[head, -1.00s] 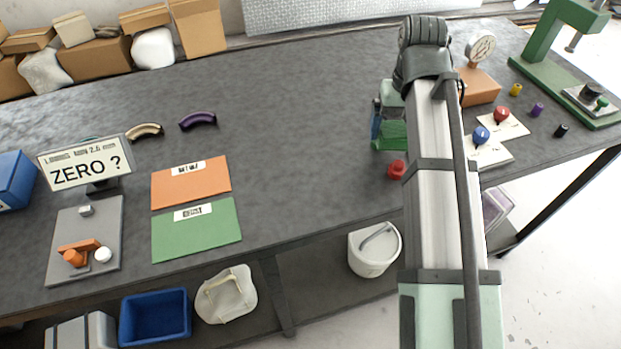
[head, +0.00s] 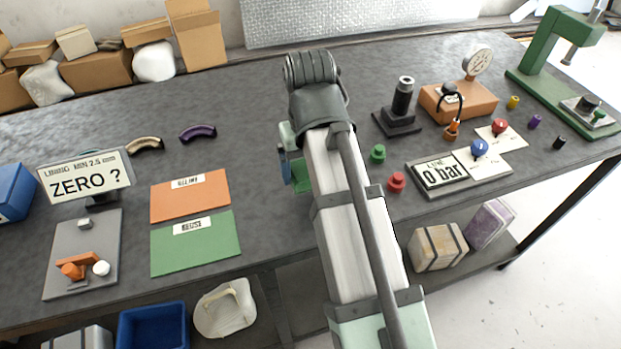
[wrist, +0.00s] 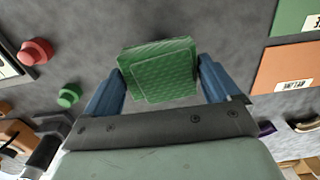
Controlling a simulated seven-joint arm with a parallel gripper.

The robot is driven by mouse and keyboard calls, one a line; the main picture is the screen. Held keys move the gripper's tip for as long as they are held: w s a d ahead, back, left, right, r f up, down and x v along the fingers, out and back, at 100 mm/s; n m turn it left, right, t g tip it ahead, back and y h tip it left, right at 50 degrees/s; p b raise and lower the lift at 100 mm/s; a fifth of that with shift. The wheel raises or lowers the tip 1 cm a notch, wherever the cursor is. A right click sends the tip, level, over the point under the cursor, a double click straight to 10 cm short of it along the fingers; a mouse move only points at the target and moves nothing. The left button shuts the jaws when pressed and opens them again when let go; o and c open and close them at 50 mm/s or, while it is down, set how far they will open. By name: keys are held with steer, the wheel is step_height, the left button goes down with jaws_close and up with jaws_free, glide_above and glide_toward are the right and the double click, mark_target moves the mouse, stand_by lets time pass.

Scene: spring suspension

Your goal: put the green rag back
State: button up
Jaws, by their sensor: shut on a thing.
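The green rag (wrist: 160,70) is a folded, textured square held between the two blue fingers of my gripper (wrist: 162,85) in the wrist view. My gripper is shut on it. In the head view the rag (head: 301,176) shows partly at the left side of my arm, over the middle of the table; my arm hides the rest. My gripper's blue finger (head: 285,168) shows just left of it. I cannot tell how far the rag is above the table.
A green mat (head: 195,243) and an orange mat (head: 190,197) lie left of my gripper. A green button (head: 377,154), a red button (head: 396,182), a "0 bar" display (head: 442,173) and a black post (head: 402,100) stand right. Bare table lies between.

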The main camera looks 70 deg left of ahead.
steer(key=shift+f, duration=2.25)
steer(key=shift+f, duration=0.1)
steer(key=o, duration=0.7)
steer(key=shift+o, duration=0.2)
steer(key=shift+r, duration=3.9)
steer(key=shift+w, duration=0.1)
